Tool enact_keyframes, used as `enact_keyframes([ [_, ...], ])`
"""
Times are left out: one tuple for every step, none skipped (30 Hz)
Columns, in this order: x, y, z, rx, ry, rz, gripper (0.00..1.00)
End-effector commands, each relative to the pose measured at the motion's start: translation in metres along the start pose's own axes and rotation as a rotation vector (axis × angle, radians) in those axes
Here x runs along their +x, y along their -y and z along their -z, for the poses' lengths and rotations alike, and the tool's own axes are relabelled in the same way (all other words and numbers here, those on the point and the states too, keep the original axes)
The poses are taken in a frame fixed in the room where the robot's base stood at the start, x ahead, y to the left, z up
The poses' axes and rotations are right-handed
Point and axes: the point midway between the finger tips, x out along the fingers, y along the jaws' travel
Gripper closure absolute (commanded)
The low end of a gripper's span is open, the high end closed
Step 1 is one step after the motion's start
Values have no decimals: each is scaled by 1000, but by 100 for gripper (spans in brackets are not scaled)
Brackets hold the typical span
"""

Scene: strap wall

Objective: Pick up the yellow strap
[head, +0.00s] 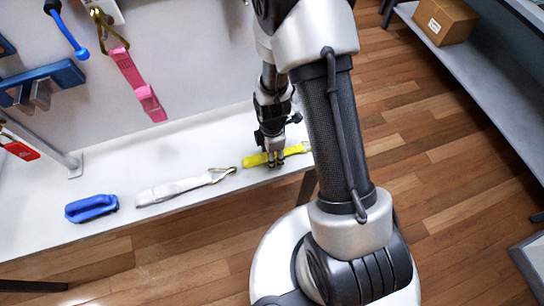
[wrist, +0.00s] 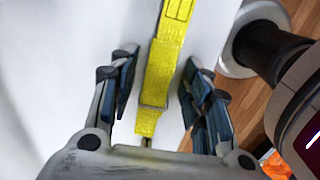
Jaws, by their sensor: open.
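The yellow strap (head: 256,159) lies on the white shelf near its front edge in the head view. My gripper (head: 275,161) is down over it and hides part of its middle. In the wrist view the yellow strap (wrist: 162,70) runs lengthwise between the two fingers of my open gripper (wrist: 157,80). There is a gap between the strap and the finger on each side. The strap's far end runs out of the top of the wrist view.
A white strap with a metal hook (head: 180,188) and a blue handle-like item (head: 91,207) lie left on the shelf (head: 120,165). A pink strap (head: 130,75) hangs on the wall. A cardboard box (head: 446,20) sits on another shelf at right. Wooden floor (head: 440,170) is open at right.

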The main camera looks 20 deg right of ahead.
Motion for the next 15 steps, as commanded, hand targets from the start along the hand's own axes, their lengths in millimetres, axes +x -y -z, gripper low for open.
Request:
enact_keyframes([
  [0,0,0,0,0,-1,56],
  [0,0,0,0,0,-1,56],
  [-1,-1,0,0,0,-2,56],
  [-1,-1,0,0,0,-2,56],
  [-1,-1,0,0,0,-2,56],
  [-1,-1,0,0,0,-2,58],
  [-1,-1,0,0,0,-2,60],
  [-1,-1,0,0,0,-2,62],
  [-1,-1,0,0,0,-2,64],
  [-1,-1,0,0,0,-2,66],
  [-1,-1,0,0,0,-2,68],
  [-1,-1,0,0,0,-2,71],
  [-1,-1,0,0,0,-2,73],
  [-1,-1,0,0,0,-2,75],
  [-1,-1,0,0,0,-2,78],
])
